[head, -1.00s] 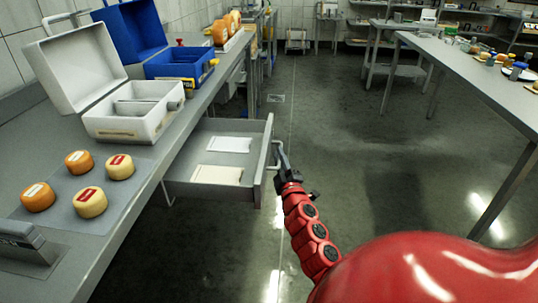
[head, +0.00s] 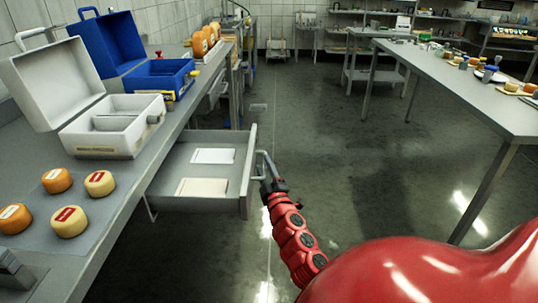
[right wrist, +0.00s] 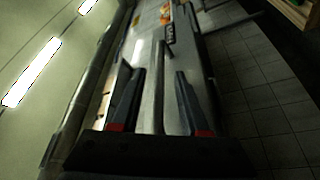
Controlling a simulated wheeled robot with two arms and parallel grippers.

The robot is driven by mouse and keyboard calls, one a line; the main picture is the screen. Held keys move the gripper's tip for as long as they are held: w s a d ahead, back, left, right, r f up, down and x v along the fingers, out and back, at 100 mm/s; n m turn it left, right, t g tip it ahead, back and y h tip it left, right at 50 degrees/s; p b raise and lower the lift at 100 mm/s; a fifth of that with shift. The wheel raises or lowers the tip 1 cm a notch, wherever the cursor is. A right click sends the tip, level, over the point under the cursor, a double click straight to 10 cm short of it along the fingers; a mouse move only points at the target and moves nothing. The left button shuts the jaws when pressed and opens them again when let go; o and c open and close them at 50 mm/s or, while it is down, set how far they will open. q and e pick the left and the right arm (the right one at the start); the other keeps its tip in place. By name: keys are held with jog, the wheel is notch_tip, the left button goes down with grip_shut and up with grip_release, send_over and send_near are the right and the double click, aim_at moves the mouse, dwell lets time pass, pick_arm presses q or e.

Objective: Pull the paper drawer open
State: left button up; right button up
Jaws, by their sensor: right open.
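The drawer (head: 236,150) under the left workbench stands pulled out, with two stacks of white paper (head: 213,156) (head: 202,187) lying in it. Its metal handle (right wrist: 158,85) is on the outer face of the drawer front. My right gripper (head: 264,162) is at this handle, coming from the right. In the right wrist view its two dark fingers (right wrist: 155,88) stand apart, with the handle bar between them. I cannot tell whether either finger touches the bar. My left gripper is not in view.
On the left workbench (head: 120,186) are an open white case (head: 110,140), an open blue case (head: 160,82) and several small cheese wheels (head: 100,183) on a grey mat. Another table (head: 455,85) stands at the right. The floor (head: 330,140) between is clear.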

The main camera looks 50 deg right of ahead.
jog(key=v, duration=1.7)
jog(key=shift+p, duration=0.45)
jog(key=shift+s+f, duration=0.1)
